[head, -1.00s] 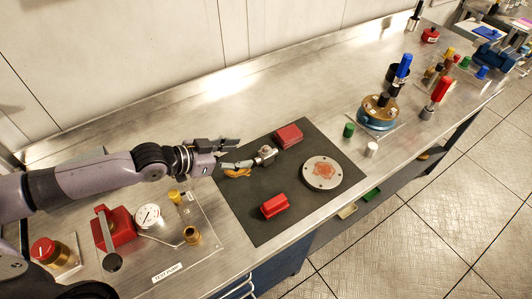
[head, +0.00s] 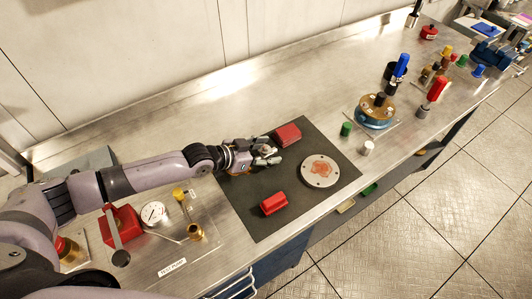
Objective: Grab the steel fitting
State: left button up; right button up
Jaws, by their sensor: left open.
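The steel fitting (head: 265,149) is a small grey metal piece on the dark mat (head: 262,214), near the red block at the back. It is now largely hidden by my left gripper (head: 271,155). The left gripper is open, with its fingers at the fitting, pointing right and low over the mat. I cannot tell whether the fingers touch it. My right gripper is not in view.
A red block (head: 287,134) lies just behind the left gripper, and another red block (head: 273,203) lies in front. A round metal flange (head: 319,171) is to the right. A pressure gauge (head: 153,213) and brass fitting (head: 195,231) stand at the left.

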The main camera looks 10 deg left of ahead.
pick_arm(q)
jog(key=shift+c, duration=0.5)
grip_shut()
jog(key=shift+r, duration=0.1)
